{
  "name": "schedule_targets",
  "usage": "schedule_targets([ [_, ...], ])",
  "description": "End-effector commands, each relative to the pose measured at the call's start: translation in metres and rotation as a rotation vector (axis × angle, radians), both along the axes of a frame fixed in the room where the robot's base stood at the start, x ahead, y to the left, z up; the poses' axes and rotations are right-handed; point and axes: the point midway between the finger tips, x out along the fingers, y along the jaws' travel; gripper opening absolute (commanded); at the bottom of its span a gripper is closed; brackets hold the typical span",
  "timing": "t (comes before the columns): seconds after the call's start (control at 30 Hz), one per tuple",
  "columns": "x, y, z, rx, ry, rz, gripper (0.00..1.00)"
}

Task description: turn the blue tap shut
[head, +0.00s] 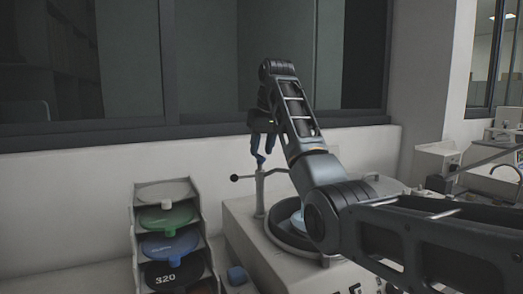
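The blue tap (259,159) shows as a small blue piece on top of an upright metal post (260,195) at the back left of the grey machine. Its lower tip is visible, and its upper part runs up to my gripper. My gripper (262,137) points down from the end of my raised arm, right at the tap's top. Its dark fingers are small and overlap the tap in the picture. I cannot tell whether they touch it or are closed on it.
The grey machine (240,228) has a round dark-rimmed bowl on top. A thin lever with a black knob (234,178) sticks out left of the post. A wall and window are behind.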

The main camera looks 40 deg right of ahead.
Motion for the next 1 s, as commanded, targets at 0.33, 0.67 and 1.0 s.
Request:
schedule_targets([
  [0.33,0.0041,-0.0014,-0.0121,0.0,0.002,0.0,0.37],
  [0.67,0.004,-0.0013,-0.0117,0.0,0.002,0.0,0.21],
  [1.0,0.004,-0.0012,-0.0115,-0.001,0.001,0.001,0.0],
])
